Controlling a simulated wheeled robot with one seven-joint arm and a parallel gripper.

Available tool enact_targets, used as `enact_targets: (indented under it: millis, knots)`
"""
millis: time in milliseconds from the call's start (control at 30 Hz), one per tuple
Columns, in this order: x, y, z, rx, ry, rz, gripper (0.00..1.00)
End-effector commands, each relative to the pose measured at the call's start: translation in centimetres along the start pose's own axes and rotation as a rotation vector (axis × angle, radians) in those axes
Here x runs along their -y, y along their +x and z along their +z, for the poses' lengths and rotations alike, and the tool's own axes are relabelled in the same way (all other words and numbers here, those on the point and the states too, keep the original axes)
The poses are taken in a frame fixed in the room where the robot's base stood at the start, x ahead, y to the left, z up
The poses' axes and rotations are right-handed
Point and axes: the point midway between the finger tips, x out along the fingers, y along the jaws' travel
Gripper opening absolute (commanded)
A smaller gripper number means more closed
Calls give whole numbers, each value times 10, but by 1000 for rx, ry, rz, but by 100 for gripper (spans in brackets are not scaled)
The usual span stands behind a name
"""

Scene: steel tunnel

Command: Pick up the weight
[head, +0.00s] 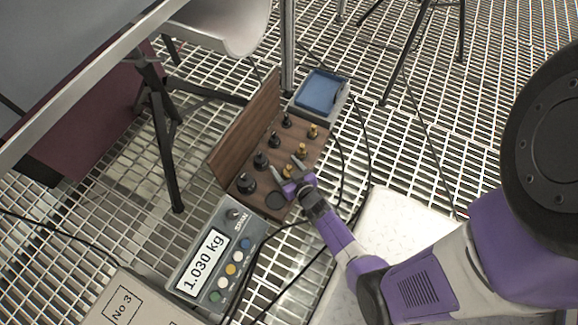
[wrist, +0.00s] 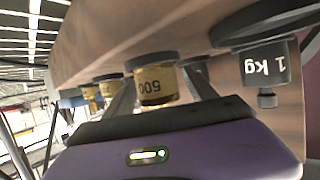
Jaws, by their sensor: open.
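A wooden case (head: 217,158) with its lid raised lies on the grating and holds weights in two rows. A brass weight marked 500 (wrist: 155,86) is between my gripper's fingers in the wrist view; in the head view it is mostly hidden by the fingers. My gripper (head: 288,169) is open, low over the near row of the case. More brass weights (head: 302,150) and dark weights (head: 261,161) stand farther along. A round dark recess (head: 275,200) at the near end looks empty.
A grey scale console (head: 238,215) reading 1.030 kg is close to the case's near end. A blue-topped box (head: 320,91) is beyond its far end. Black cables, a white slab (head: 405,225), a tripod leg (head: 166,150) and a chair (head: 228,25) surround it.

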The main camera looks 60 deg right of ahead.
Motion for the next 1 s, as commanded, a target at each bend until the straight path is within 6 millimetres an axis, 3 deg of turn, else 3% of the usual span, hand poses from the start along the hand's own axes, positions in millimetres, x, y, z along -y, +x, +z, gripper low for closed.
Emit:
enact_targets:
  millis: [67, 300, 400, 800, 1000]
  knots:
    - [0, 0, 0, 0, 0, 0, 61]
    - [0, 0, 0, 0, 0, 0, 14]
    - [0, 0, 0, 0, 0, 0, 0]
    - [0, -1, -2, -3, 0, 0, 0]
    - [0, -5, -13, -3, 0, -1, 0]
